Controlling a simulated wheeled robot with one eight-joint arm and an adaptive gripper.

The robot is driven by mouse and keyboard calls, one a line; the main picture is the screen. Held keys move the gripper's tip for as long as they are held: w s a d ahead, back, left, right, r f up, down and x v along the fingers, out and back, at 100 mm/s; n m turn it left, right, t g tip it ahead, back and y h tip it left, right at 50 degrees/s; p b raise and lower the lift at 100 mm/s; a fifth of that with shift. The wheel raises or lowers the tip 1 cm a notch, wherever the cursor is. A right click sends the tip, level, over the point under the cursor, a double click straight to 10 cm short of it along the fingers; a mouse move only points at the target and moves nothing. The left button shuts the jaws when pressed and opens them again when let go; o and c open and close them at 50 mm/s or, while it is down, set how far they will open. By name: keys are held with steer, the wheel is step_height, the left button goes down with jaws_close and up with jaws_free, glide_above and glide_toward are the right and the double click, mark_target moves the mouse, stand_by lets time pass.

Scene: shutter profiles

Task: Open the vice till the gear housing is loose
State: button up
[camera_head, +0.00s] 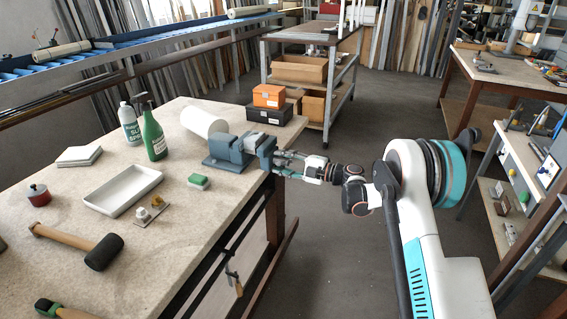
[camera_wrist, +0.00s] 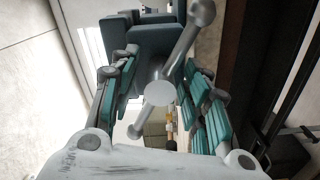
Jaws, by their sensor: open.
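The blue-grey vice (camera_head: 229,156) stands on the bench at its right edge, and its body also shows in the wrist view (camera_wrist: 150,38). A small light grey metal piece (camera_head: 253,141), which looks like the gear housing, sits at its jaws; I cannot tell how tightly it is held. My gripper (camera_head: 280,160) is at the vice's screw end. In the wrist view my gripper's teal fingers (camera_wrist: 162,70) are spread on either side of the screw head and steel handle bar (camera_wrist: 183,50). The bar is tilted, its upper end to the right. The fingers appear apart from the bar.
On the bench (camera_head: 75,205) are a white cylinder (camera_head: 203,121), a green spray bottle (camera_head: 153,136), a white tray (camera_head: 122,190), a green-topped sponge (camera_head: 198,181) and a mallet (camera_head: 102,251). A trolley (camera_head: 340,88) stands behind. The floor right of the bench is open.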

steer(key=v, duration=1.2)
